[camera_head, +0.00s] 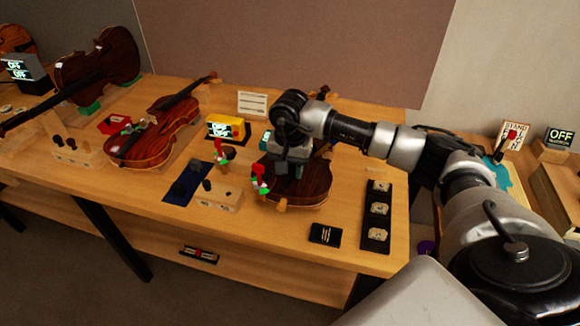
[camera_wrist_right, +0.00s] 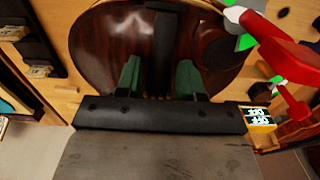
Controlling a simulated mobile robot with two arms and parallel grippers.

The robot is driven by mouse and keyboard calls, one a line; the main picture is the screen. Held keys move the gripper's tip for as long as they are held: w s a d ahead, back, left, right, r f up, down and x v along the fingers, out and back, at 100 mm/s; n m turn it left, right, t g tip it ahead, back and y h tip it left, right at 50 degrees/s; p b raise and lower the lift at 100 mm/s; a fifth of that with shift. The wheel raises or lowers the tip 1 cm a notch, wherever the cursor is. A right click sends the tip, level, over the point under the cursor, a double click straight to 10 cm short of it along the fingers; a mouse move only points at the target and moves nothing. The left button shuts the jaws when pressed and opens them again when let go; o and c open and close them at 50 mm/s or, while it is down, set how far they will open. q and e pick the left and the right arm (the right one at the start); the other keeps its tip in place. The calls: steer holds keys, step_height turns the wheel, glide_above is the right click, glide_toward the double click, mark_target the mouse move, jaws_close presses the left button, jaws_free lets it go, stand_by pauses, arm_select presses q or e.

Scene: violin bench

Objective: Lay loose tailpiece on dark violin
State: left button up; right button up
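The dark violin (camera_head: 312,186) lies on the bench under my right arm, its body partly hidden by the arm. In the right wrist view its dark red-brown body (camera_wrist_right: 105,45) fills the upper middle. My right gripper (camera_wrist_right: 158,80) is over the body, its two green-padded fingers apart. A long black piece (camera_wrist_right: 163,45) lies between the fingers, with a gap visible on each side. It looks like a tailpiece or fingerboard; I cannot tell which. My left gripper is not in view.
A red-and-green clamp (camera_head: 260,182) stands at the violin's left edge. A wooden block (camera_head: 218,196) and blue mat (camera_head: 177,196) lie left of it. A black tray (camera_head: 377,222) and black card (camera_head: 325,235) lie right and front. A brighter violin (camera_head: 155,135) is further left.

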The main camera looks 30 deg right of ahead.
mark_target(291, 171)
steer(key=o, duration=0.4)
steer(key=shift+s+d+r, duration=0.1)
steer(key=shift+s, duration=0.05)
steer(key=shift+r, duration=0.15)
step_height(291, 171, up, 10)
steer(key=shift+r+b, duration=0.2)
steer(key=shift+b, duration=0.9)
